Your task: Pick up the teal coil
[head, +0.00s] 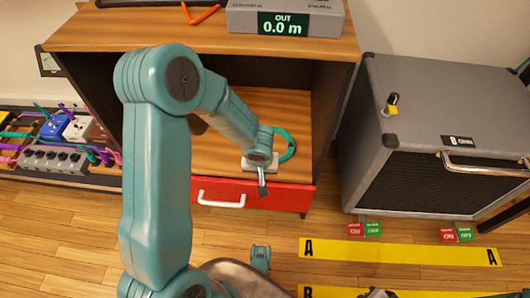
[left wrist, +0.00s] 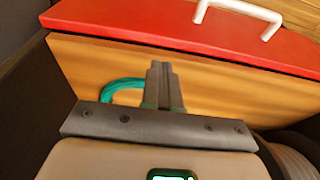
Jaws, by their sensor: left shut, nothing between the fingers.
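The teal coil (head: 286,146) lies on the wooden shelf (head: 285,105) inside the open cabinet. Part of it is hidden behind my left gripper (head: 262,188), which is just in front and to the left of it in the head view. In the left wrist view the coil (left wrist: 122,86) shows as an arc left of the fingers, its right part hidden behind them. The fingers (left wrist: 165,68) are shut together with nothing between them. I cannot tell whether they touch the coil.
Below the shelf is a red drawer (head: 270,196) with a white handle (head: 221,200). A grey amp (head: 420,90) stands to the right. A pedal board with several pedals (head: 52,158) is at the left. Yellow strips (head: 390,251) mark the floor in front.

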